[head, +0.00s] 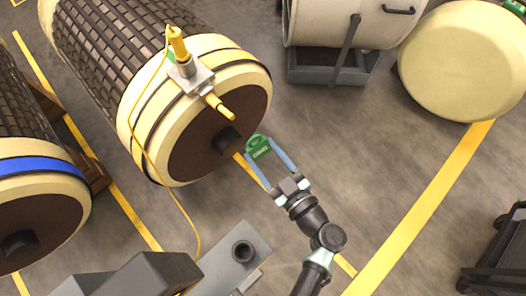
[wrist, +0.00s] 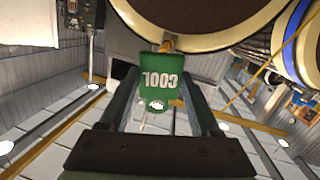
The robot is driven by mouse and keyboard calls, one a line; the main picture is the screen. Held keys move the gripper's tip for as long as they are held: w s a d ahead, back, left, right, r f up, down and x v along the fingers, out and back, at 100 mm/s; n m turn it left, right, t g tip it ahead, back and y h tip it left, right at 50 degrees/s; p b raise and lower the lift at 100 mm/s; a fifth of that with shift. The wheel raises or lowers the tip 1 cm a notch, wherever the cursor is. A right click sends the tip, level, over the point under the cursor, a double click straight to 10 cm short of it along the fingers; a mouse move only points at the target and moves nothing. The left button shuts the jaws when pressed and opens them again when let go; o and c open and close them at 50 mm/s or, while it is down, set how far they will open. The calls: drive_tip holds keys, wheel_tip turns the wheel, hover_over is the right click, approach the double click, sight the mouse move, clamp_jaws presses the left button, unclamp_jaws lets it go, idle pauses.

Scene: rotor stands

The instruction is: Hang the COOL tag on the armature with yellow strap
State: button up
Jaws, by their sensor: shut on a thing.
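My gripper (head: 259,149) is shut on the green COOL tag (head: 258,153), held between its fingertips. In the wrist view the tag (wrist: 162,85) shows its white lettering upside down. The tag is close to the end face of a large armature (head: 195,135) with cream end bands and a dark shaft stub (head: 229,139). A clamp-like fitting (head: 190,74) with yellow handles sits on this armature, and a yellow cord (head: 150,160) runs down from it. The wrist view shows a yellowish peg (wrist: 168,43) just beyond the tag; contact cannot be told.
Another armature (head: 35,205) with a blue strap (head: 40,166) lies at the left. A cream drum on a grey stand (head: 330,68) and a round cream end face (head: 465,60) are at upper right. A dark frame (head: 497,255) stands at lower right. The floor between is clear.

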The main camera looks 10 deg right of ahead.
drive_tip(key=w+f+n+y+b, duration=0.1)
drive_tip(key=f+b, duration=0.1)
drive_tip(key=w+f+n+g+b, duration=0.1)
drive_tip(key=w+b, duration=0.1)
drive_tip(key=shift+d+f+y, duration=0.2)
drive_tip(key=shift+f+y, duration=0.2)
drive_tip(key=shift+w+f+g+b, duration=0.1)
drive_tip(key=shift+w+g+b, duration=0.3)
drive_tip(key=shift+b, duration=0.25)
drive_tip(key=shift+n+y, duration=0.3)
drive_tip(key=x, duration=0.5)
drive_tip(key=shift+w+f, duration=0.1)
drive_tip(key=shift+w, duration=0.1)
drive_tip(key=shift+b+x, duration=1)
drive_tip(key=shift+b, duration=0.35)
drive_tip(key=shift+w+a+f, duration=0.15)
drive_tip(key=shift+a+f, duration=0.05)
drive_tip(key=shift+b+x, duration=1)
drive_tip(key=shift+x, duration=0.15)
